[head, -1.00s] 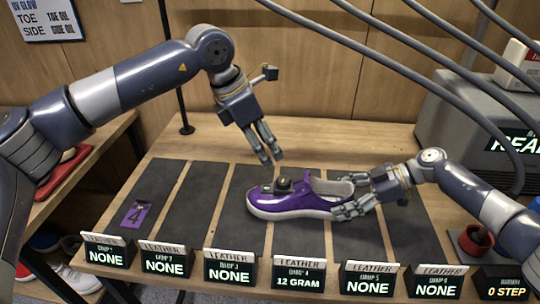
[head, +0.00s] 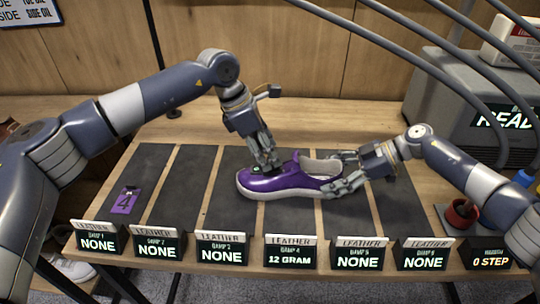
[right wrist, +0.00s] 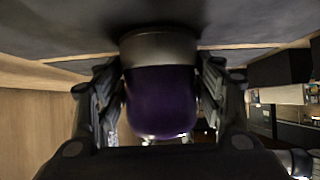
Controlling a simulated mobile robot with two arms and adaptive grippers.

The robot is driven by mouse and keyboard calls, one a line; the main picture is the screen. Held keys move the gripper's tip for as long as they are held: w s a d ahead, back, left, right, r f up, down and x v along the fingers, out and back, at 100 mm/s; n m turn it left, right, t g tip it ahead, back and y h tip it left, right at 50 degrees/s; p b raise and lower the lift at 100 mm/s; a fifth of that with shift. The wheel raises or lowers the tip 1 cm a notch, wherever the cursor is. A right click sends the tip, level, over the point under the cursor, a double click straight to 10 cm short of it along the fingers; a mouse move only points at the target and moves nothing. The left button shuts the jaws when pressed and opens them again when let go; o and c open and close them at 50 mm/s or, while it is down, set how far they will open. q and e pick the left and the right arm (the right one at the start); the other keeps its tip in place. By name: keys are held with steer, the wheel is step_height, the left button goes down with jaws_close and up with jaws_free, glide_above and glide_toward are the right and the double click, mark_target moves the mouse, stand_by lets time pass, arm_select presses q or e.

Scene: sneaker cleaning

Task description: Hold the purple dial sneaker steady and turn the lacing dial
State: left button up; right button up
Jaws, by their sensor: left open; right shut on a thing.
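The purple sneaker (head: 290,184) with a pale sole lies on a dark mat strip, toe to the left, heel to the right. My right gripper (head: 345,172) is shut on its heel; in the right wrist view the purple heel (right wrist: 160,100) sits between both fingers (right wrist: 160,95). My left gripper (head: 264,164) is open and points down at the top of the shoe, its fingertips at the lacing dial (head: 257,170). The dial is mostly hidden behind the fingers; contact cannot be told.
Several label stands, such as the 12 GRAM one (head: 290,252), line the front edge of the table. A purple tag marked 4 (head: 125,200) lies on the left strip. A red cup (head: 461,213) stands at right. A grey machine (head: 470,110) stands behind it.

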arm_select(q)
steer(key=shift+x, duration=1.2)
steer(key=c, duration=1.1)
steer(key=shift+o, duration=0.2)
steer(key=shift+s+n+t+y, duration=0.1)
steer(key=shift+n+t+y, duration=0.3)
steer(key=shift+n, duration=1.1)
steer(key=o, duration=1.1)
steer(key=shift+c, duration=0.2)
